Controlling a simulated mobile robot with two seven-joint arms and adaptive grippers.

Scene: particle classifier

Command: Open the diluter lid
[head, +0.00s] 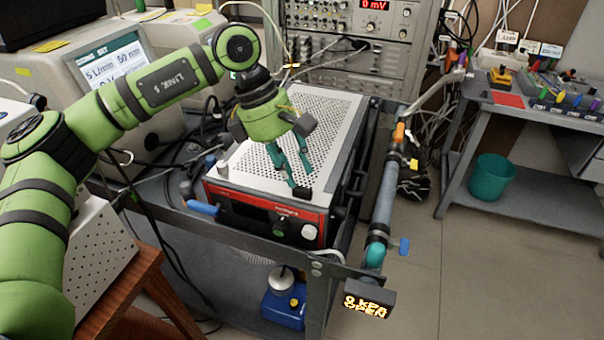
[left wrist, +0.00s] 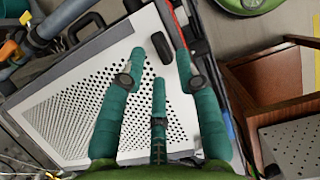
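The diluter (head: 270,215) is a box with a red-edged front, standing on a dark cart. Its lid (head: 325,105) is a pale perforated top panel and looks flat and shut. The lid also fills much of the left wrist view (left wrist: 60,100). A small black handle-like part (left wrist: 161,47) shows near the lid's front edge. My left gripper (head: 293,180) points down over the lid's front edge. In the left wrist view its teal fingers (left wrist: 159,62) are spread, with the black part between their tips. I cannot tell if they touch it. My right gripper is not in view.
A teal-ended pipe (head: 380,225) with a small display (head: 368,300) runs along the cart's right side. An instrument with a screen (head: 110,60) stands left. A rack (head: 350,40) stands behind. Floor at right is clear up to a side table (head: 540,195).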

